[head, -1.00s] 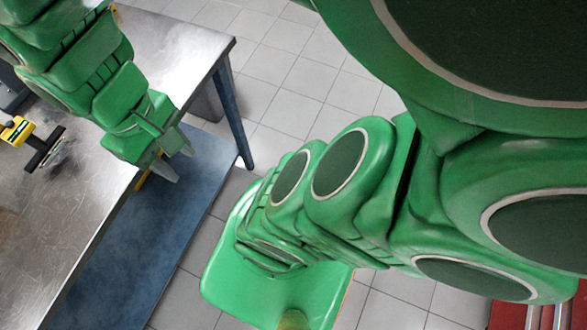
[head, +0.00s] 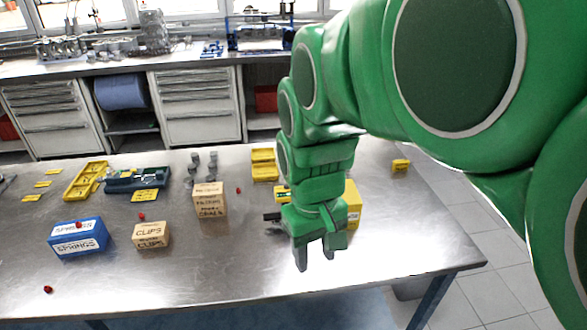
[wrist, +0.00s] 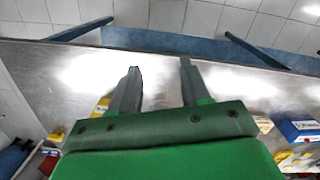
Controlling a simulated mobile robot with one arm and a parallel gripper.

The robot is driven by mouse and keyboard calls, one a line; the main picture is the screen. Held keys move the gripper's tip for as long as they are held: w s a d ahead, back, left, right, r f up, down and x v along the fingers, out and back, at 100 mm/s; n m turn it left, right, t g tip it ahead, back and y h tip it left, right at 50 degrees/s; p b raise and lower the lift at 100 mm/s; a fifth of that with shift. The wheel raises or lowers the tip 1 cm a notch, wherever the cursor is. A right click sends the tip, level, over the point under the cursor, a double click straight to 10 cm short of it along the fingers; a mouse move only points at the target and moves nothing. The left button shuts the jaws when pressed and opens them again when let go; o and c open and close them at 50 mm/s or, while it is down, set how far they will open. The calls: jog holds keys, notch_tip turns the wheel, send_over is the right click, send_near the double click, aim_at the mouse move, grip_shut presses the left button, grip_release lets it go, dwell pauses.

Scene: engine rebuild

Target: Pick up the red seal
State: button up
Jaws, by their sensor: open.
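Several small red pieces show in the head view; they are too small to tell which is the seal. One red piece (head: 48,289) lies on the bare metal near the table's front left. Another red piece (head: 141,217) lies behind the clips box, and a third red piece (head: 79,225) is on top of the blue springs box. One more red piece (head: 238,190) lies right of the taller cardboard box. My gripper (head: 315,258) is open and empty above the table's front right, well apart from them. Its fingers (wrist: 160,68) point toward the table's edge in the wrist view.
The blue springs box (head: 80,241), clips box (head: 151,236) and taller cardboard box (head: 210,203) stand on the metal table (head: 200,290). The front middle is clear.

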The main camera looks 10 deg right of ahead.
jog(key=w+a+n+t, duration=0.1)
jog(key=w+a+t, duration=0.1)
jog(key=w+a, duration=1)
jog(key=n+t+y, duration=0.2)
jog(key=n+y, duration=0.1)
send_over(49, 290)
jog(key=s+d, duration=0.2)
jog(key=s, duration=0.2)
notch_tip(49, 290, down, 12)
jog(key=shift+w+a+f, duration=0.2)
jog(key=shift+a+f, duration=0.05)
jog(key=shift+x, duration=1.2)
jog(key=shift+w+x, duration=0.25)
jog(key=shift+x, duration=1.05)
jog(key=shift+w+x, duration=0.25)
jog(key=shift+x, duration=1)
jog(key=shift+d+r, duration=0.1)
jog(key=shift+r, duration=0.1)
grip_shut()
